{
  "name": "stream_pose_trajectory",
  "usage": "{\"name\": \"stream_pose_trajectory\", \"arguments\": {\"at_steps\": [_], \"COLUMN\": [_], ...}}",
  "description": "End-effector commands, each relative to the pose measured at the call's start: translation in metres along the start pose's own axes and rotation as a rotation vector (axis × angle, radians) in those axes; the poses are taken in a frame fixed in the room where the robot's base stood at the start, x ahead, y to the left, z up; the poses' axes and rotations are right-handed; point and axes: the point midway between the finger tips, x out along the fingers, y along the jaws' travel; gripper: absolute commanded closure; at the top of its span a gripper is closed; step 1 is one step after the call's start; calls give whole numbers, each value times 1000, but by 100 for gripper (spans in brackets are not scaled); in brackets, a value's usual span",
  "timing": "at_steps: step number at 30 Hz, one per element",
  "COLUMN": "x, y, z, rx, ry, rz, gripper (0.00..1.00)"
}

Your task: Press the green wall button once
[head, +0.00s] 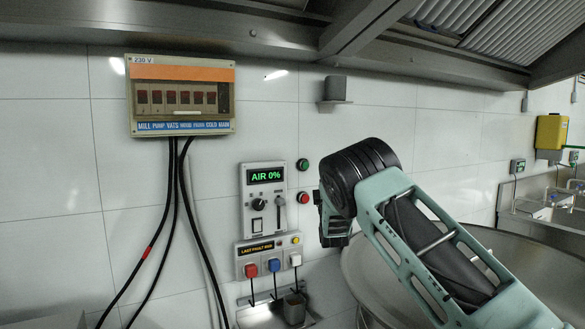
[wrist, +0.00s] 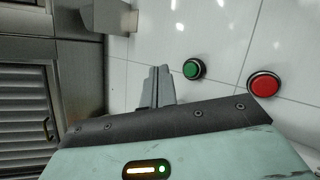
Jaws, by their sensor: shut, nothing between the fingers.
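The green wall button (head: 303,164) sits on the white tiled wall in the head view, just right of the grey control panel. It also shows in the wrist view (wrist: 193,69), in a dark round collar. A red button (head: 303,197) is below it, and it appears to the right in the wrist view (wrist: 263,83). My gripper (wrist: 157,72) is shut and empty, with its fingers left of the green button and apart from it in the wrist view. In the head view my arm's wrist hides most of the gripper, to the right of both buttons.
The control panel (head: 265,204) reads "AIR 0%". Below it a box (head: 267,247) has red, blue and white plugs. A breaker box (head: 180,97) with hanging cables is at upper left. A large metal bowl (head: 365,265) stands below my arm. A grey wall fitting (head: 336,88) is above the buttons.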

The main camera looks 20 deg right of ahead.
Motion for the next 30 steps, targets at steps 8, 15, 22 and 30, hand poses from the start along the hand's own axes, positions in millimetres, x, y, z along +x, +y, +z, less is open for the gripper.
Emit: {"name": "stream_pose_trajectory", "arguments": {"at_steps": [8, 15, 22, 30], "x": [3, 3, 14, 41], "y": [6, 6, 0, -19], "z": [10, 10, 3, -14], "rx": [-97, -94, -93, -92], "ry": [-4, -4, -3, -3], "rz": [97, 95, 96, 95], "gripper": [100, 100, 100, 100]}}
